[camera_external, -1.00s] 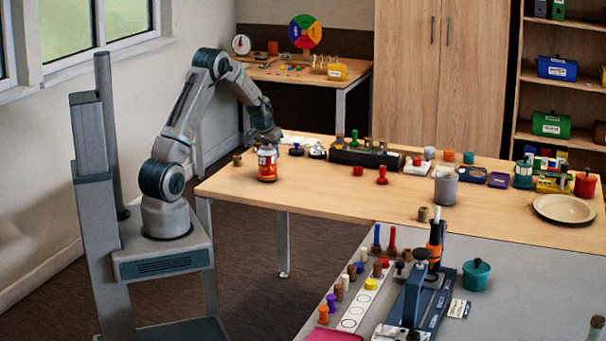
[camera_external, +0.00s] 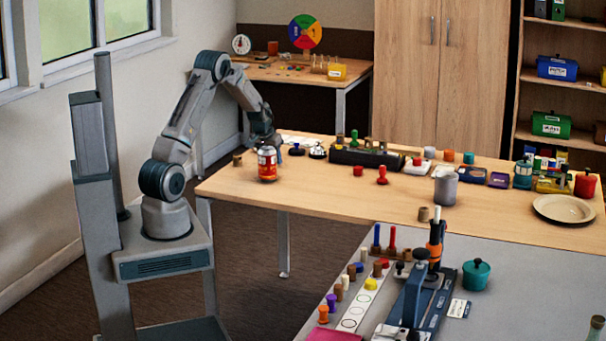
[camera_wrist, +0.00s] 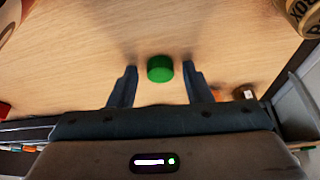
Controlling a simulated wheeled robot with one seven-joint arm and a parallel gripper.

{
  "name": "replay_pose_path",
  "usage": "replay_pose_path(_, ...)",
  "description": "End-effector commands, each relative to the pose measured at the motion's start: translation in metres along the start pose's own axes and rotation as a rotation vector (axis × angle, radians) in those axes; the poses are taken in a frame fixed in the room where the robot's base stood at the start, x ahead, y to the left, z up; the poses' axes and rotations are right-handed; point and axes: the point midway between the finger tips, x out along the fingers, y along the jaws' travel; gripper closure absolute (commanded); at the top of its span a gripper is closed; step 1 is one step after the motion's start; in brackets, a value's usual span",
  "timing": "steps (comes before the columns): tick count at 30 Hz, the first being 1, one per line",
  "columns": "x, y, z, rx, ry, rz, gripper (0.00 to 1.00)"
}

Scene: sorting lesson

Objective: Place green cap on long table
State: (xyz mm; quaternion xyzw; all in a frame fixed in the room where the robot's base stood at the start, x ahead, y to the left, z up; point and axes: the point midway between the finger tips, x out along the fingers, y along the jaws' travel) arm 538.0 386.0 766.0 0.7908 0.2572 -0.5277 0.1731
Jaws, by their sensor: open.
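The green cap (camera_wrist: 160,68) stands on the light wooden surface of the long table (camera_wrist: 90,40) in the wrist view. My gripper (camera_wrist: 159,76) is open, with one finger on each side of the cap and a visible gap to both. In the external view my gripper (camera_external: 266,140) is low over the left back part of the long table (camera_external: 320,192), partly behind the red and orange can. I cannot make out the green cap under it there.
The can (camera_external: 267,164) stands just in front of my gripper. Stamps (camera_external: 317,152) and a dark block tray (camera_external: 366,157) stand to its right. A lettered round object (camera_wrist: 303,14) is at the wrist view's top right. The table's left front is clear.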

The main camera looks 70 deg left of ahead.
Motion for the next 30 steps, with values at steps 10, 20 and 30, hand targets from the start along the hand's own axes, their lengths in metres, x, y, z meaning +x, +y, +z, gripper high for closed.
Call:
replay_pose_path(10,-0.065,0.0,-0.001,0.001,0.004,0.0,0.55)
replay_pose_path(20,-0.115,0.0,-0.001,0.0,0.001,0.0,0.55)
replay_pose_path(30,-0.121,0.001,0.0,0.001,0.0,0.001,0.55)
